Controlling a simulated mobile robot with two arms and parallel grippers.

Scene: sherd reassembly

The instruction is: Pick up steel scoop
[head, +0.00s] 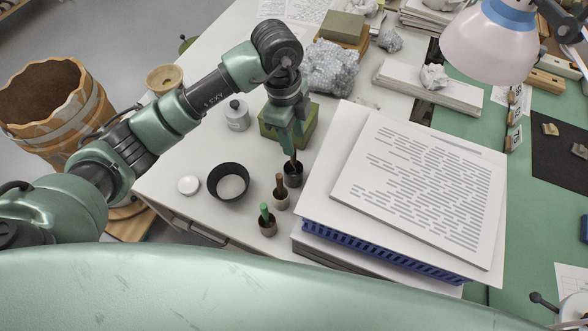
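I cannot make out which item is the steel scoop; no bare steel scoop shape shows. Three small cups with handled tools stand in a row on the white table: a dark cup (292,178), a tan cup (281,201) and a brown cup (267,229) with a green handle (264,211). A brown handle (281,181) rises from the tan cup. My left gripper (294,150) points down right over the dark cup, its fingertips at the top of a brown handle (293,163) there. Whether it is shut on that handle is not clear. My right gripper is not in view.
A green block (305,130) is behind my gripper. A stack of printed sheets (420,190) on a blue tray (385,255) is close on the right. A lamp (490,45) overhangs the back right.

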